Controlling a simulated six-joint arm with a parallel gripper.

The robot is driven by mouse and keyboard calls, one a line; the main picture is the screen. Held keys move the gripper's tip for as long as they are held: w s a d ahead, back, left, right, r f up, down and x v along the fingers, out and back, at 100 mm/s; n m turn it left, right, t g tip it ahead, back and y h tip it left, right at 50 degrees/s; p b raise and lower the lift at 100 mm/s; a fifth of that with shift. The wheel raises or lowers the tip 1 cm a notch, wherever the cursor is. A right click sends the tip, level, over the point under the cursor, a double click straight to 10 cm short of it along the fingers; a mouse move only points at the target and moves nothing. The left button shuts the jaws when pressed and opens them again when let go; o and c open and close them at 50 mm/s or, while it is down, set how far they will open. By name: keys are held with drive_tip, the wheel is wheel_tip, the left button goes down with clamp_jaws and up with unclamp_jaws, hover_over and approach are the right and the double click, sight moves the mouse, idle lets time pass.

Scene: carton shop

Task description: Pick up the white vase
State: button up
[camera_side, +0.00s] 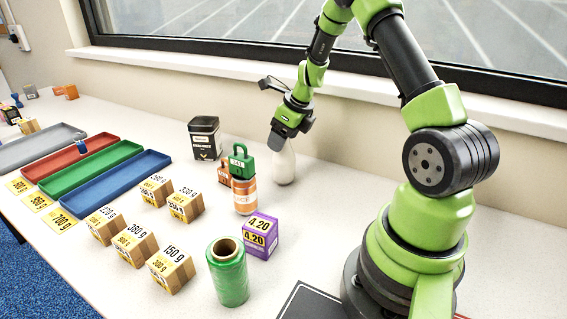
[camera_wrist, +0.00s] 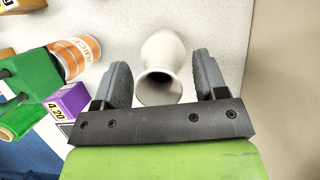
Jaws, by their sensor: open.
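The white vase (camera_side: 284,165) stands upright on the table in the side view, directly below my gripper (camera_side: 277,138). The wrist view shows the vase (camera_wrist: 163,55) with its dark round mouth facing the camera, between the two grey fingers of my gripper (camera_wrist: 165,85). The fingers are apart, with a gap visible on each side of the vase. The vase's neck is partly hidden by the gripper in the side view.
A purple box (camera_side: 260,236), a green roll (camera_side: 228,272) and several cartons (camera_side: 172,268) are nearer. The window wall is behind; table right of the vase is clear.

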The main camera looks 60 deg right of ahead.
drive_tip(key=shift+c, duration=0.5)
clamp_jaws()
drive_tip(key=shift+r, duration=0.15)
